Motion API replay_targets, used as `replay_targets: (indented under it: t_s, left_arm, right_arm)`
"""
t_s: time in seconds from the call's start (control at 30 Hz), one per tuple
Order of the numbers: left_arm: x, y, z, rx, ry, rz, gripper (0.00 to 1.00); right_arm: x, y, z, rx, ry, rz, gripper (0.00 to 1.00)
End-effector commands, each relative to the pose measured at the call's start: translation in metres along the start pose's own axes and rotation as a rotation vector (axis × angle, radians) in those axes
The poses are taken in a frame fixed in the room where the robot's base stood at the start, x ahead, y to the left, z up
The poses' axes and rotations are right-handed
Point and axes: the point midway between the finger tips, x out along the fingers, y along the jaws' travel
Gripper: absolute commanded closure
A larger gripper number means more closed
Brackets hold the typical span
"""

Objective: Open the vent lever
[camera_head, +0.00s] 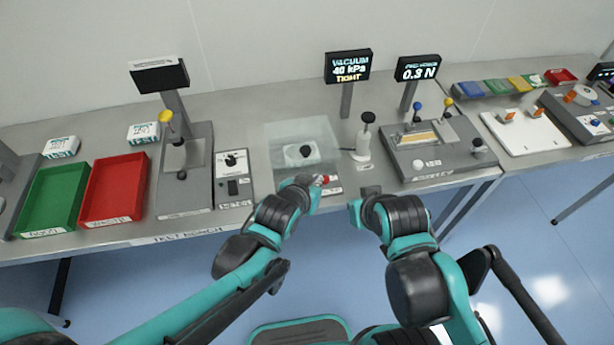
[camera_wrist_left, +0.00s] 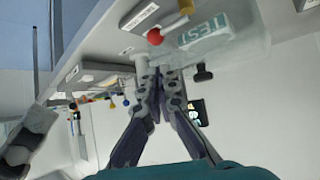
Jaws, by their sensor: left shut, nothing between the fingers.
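A small lever with a red knob (camera_head: 323,180) sits at the front edge of the clear vacuum chamber (camera_head: 283,131). A red ball knob (camera_wrist_left: 154,37) also shows in the left wrist view, just beyond the fingertips. My left gripper (camera_head: 312,185) is at the chamber's front, right beside the red knob and partly covering it. Its fingers (camera_wrist_left: 160,72) are together and empty; I cannot tell whether they touch the lever. My right gripper (camera_head: 359,206) hangs in front of the table edge to the right; its fingers are too small and turned to read.
A display (camera_head: 348,66) reads VACUUM, 40 kPa, TIGHT. A black-knobbed post (camera_head: 365,138) stands right of the chamber. A grey tester (camera_head: 435,165) is farther right, another grey stand (camera_head: 186,190) left. Red (camera_head: 115,190) and green (camera_head: 50,200) trays lie at far left.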

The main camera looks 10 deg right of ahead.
Motion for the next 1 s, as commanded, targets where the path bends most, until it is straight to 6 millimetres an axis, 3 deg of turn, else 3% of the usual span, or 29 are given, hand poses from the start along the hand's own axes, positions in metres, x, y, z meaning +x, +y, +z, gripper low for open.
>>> replay_targets:
  t_s: [0.43,0.8,1.0]
  left_arm:
    - [0.007,0.001,0.001,0.001,0.001,0.001,1.0]
    - [0.071,0.001,0.002,0.0,0.001,0.0,1.0]
    - [0.095,0.001,0.001,0.0,0.001,0.0,1.0]
  right_arm:
    - [0.003,0.0,0.002,0.0,0.0,0.0,1.0]
    - [0.023,0.0,0.016,0.0,0.0,0.0,1.0]
    - [0.029,0.0,0.02,0.0,0.0,0.0,1.0]
